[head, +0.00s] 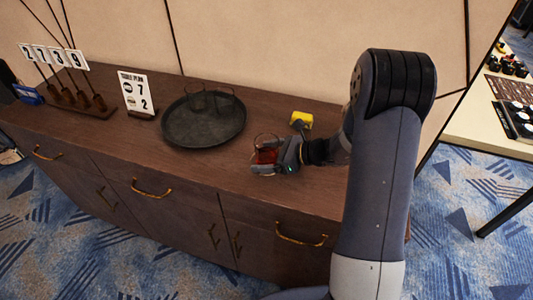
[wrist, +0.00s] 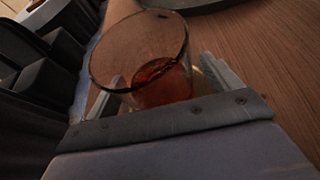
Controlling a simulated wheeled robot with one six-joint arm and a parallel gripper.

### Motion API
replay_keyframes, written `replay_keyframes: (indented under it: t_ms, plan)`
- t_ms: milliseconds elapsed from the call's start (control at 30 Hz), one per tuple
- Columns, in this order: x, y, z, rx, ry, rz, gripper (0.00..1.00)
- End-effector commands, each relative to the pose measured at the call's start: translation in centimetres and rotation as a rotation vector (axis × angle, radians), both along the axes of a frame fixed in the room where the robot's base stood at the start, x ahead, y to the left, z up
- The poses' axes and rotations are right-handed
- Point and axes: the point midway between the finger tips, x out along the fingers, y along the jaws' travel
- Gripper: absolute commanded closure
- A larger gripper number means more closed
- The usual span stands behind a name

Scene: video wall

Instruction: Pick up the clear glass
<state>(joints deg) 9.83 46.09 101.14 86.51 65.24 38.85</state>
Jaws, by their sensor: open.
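A clear glass with red-amber liquid in its lower part (head: 264,156) stands upright on the sideboard, to the right of the dark tray. My gripper (head: 275,168) is around it at the front right and partly hides it. In the wrist view, the glass (wrist: 140,50) sits between the two open fingers of my gripper (wrist: 163,85). Whether either finger touches it, I cannot tell. Two more clear glasses, a left one (head: 196,99) and a right one (head: 223,101), stand on the tray and look empty.
The dark round tray (head: 205,138) lies on the brown sideboard (head: 160,155). A yellow object (head: 301,120) is behind my gripper. A number sign (head: 136,94) and a stand with number cards (head: 75,98) are at left. The wall is close behind.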

Motion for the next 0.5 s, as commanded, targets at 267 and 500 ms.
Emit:
replay_keyframes:
  t_ms: [267,500]
  plan:
    - [0.03,0.02,-0.04,0.0,0.001,-0.001,0.21]
    - [0.02,0.01,-0.03,0.0,0.001,-0.001,0.4]
